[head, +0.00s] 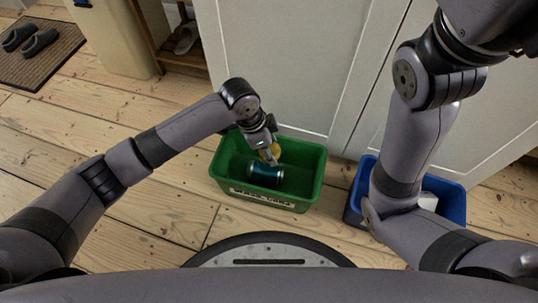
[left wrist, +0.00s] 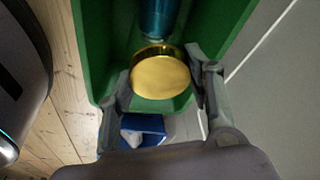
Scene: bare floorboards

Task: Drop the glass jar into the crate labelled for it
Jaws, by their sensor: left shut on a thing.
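The glass jar shows its round gold lid (left wrist: 160,77) in the left wrist view, with its body mostly hidden behind the lid. In the head view a small yellow-gold part of the jar (head: 272,152) shows at the fingertips. My left gripper (head: 268,152) is shut on the jar, with one finger on each side, and holds it over the inside of the green crate (head: 228,160). The crate has a pale front label (head: 262,196) whose lettering is too small to read surely. My right gripper is out of view.
A teal can (head: 265,172) lies in the green crate, below the jar. A blue crate (head: 455,203) with a white thing (head: 428,201) in it stands to the right, partly behind my right arm. Pale cabinet doors (head: 290,60) stand behind the crates.

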